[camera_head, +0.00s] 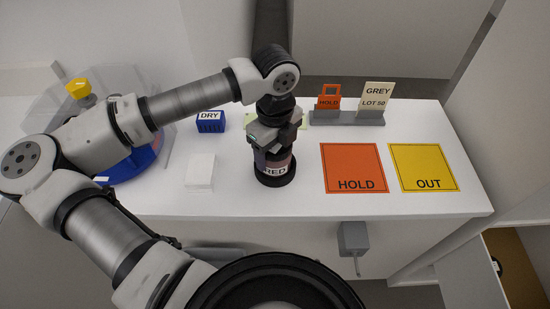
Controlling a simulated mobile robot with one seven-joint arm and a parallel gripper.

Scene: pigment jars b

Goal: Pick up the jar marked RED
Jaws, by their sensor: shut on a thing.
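The jar marked RED (275,171) stands upright on the white bench, near the middle of the view. It has a black base, a reddish body and a white label reading RED. My gripper (270,150) comes down from above and is shut on the upper part of the jar. The gripper hides the top of the jar. I cannot tell whether the jar's base touches the bench (230,200) or is slightly above it.
An orange HOLD mat (352,165) and a yellow OUT mat (423,165) lie bare to the right. Behind them a grey rack (347,118) holds HOLD and GREY LOT 50 tags. A blue DRY block (211,122) and a white stack (200,172) are left.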

